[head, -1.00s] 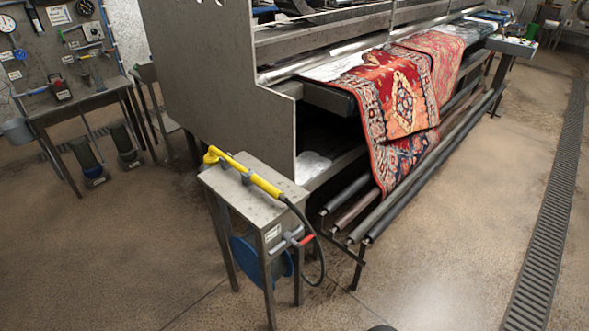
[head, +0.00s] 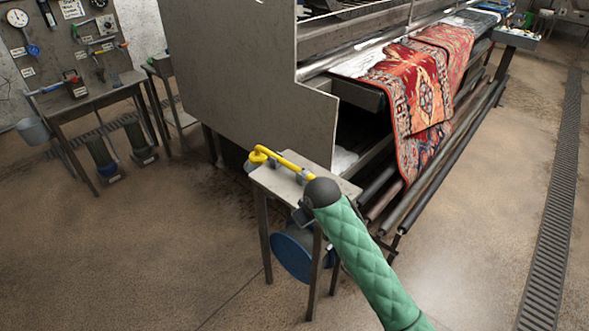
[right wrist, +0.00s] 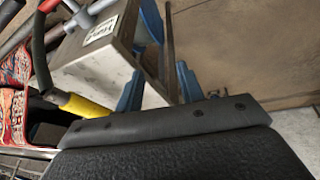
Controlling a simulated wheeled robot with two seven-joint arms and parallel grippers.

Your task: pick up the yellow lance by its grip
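The yellow lance (head: 283,160) lies across the top of a small metal stand (head: 262,180), its bent end at the left. My green right arm covers its grip end in the head view. In the right wrist view, a yellow part of the lance (right wrist: 84,105) and its dark hose (right wrist: 40,55) show at the left. My right gripper (right wrist: 158,80) has its blue fingers apart, with nothing held between them. The lance is left of the fingers, not between them. My left gripper is out of view.
A blue hose reel (head: 292,257) hangs under the stand. A large machine with red rugs (head: 410,90) and long rollers (head: 440,165) stands behind and right. A workbench (head: 90,95) stands at the left. Floor is open in front.

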